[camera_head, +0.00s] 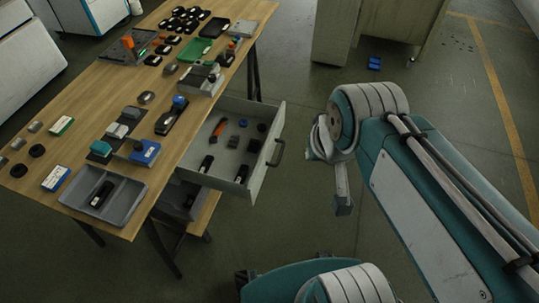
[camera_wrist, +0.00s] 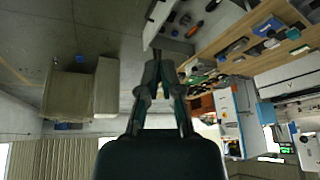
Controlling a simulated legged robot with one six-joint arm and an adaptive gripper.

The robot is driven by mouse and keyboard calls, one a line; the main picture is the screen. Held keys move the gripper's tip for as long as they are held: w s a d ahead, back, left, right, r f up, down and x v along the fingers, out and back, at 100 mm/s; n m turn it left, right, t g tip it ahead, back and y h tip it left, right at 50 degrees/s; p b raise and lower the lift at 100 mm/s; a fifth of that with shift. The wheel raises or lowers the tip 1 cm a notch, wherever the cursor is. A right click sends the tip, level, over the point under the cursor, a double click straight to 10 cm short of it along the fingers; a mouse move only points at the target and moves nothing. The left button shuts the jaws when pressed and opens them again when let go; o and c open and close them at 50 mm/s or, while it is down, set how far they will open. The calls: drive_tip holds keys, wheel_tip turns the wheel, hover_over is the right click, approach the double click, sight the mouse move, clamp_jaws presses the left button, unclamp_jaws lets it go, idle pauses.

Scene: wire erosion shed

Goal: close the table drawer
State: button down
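The table drawer (camera_head: 228,170) is pulled out from the right side of the wooden table (camera_head: 90,85). Its grey front panel (camera_head: 262,160) carries a dark bar handle (camera_head: 277,151). Inside lie several small dark items and an orange-handled tool (camera_head: 217,128). My gripper (camera_head: 343,207) hangs to the right of the drawer front, apart from the handle, pointing down. In the wrist view the drawer front (camera_wrist: 156,22) shows at the top, beyond my fingertips (camera_wrist: 160,64). The fingertips are together, with nothing visible between them.
Trays, blocks and small parts cover the tabletop, including a grey tray (camera_head: 122,205) at the near corner. A lower shelf (camera_head: 205,212) sits under the drawer. A beige cabinet (camera_head: 340,35) stands at the back, with a small blue object (camera_head: 374,63) nearby. The floor between drawer and gripper is clear.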

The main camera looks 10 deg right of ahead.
drive_tip(key=w+d+f+m+g+y, duration=0.2)
drive_tip(key=w+f+m+g+y, duration=0.4)
drive_tip(key=w+f+m+y, duration=0.75)
drive_tip(key=w+d+f+m+t, duration=0.1)
drive_tip(key=w+d+f+t, duration=0.15)
drive_tip(key=f, duration=0.45)
drive_tip(key=w+d+f+m+t, duration=0.1)
drive_tip(key=w+f+m, duration=0.1)
drive_tip(key=w+f, duration=0.35)
drive_tip(key=m+t+y, duration=0.2)
drive_tip(key=m+t, duration=0.5)
approach(263, 160)
drive_tip(key=shift+g, duration=0.25)
drive_tip(key=x, duration=0.7)
drive_tip(key=shift+w+a+r, duration=0.1)
drive_tip(key=shift+w+a, duration=0.15)
drive_tip(key=shift+a, duration=0.1)
drive_tip(key=shift+w, duration=0.1)
